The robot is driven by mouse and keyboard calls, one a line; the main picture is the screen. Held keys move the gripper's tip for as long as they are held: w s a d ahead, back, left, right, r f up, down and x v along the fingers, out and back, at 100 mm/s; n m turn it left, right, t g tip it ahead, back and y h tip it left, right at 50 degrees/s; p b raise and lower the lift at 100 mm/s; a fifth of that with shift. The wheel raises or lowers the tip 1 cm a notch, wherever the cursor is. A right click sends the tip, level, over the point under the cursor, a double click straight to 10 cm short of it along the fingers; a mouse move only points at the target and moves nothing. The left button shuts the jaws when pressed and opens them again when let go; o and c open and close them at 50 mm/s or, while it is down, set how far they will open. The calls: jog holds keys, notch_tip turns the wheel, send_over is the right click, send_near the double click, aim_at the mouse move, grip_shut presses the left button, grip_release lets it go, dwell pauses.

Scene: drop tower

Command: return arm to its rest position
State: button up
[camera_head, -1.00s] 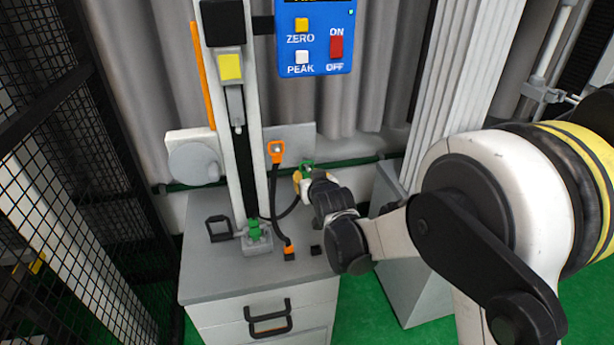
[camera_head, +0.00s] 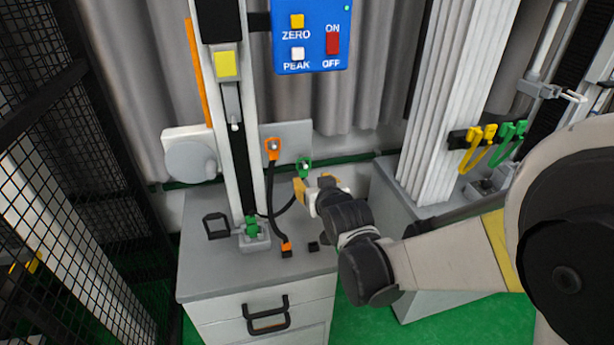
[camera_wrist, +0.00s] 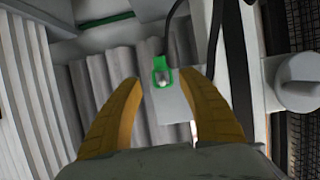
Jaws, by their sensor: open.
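My gripper (camera_head: 305,192) has yellow fingers and is open and empty. In the head view it is above the right back part of the grey cabinet top, just below a green connector (camera_head: 304,168) hanging on a grey plate. In the wrist view my gripper (camera_wrist: 166,112) has its two fingers spread wide. The green connector (camera_wrist: 162,76) shows beyond and between the fingertips, apart from them. A black cable runs from it. My arm reaches in from the right side of the head view.
A grey cabinet (camera_head: 200,275) carries the upright tower (camera_head: 228,130). An orange connector (camera_head: 273,150) hangs left of the green one. A blue control box (camera_head: 312,35) is above. A ribbed column (camera_head: 440,110) stands right. A black mesh fence (camera_head: 60,150) bounds the left.

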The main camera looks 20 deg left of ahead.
jog(key=s+d+r+m+g+h, duration=0.1)
jog(key=s+d+r+m+h, duration=0.15)
jog(key=d, duration=0.75)
jog(key=s+d+r+m+h, duration=0.1)
jog(key=s+d+r, duration=0.25)
jog(key=d, duration=0.75)
jog(key=s+d+f+m+g+h, duration=0.2)
jog(key=s+d+m+g+h, duration=0.1)
jog(key=s+d, duration=1.3)
jog(key=shift+s+f+g, duration=0.3)
jog(key=shift+s, duration=0.9)
jog(key=shift+h, duration=0.25)
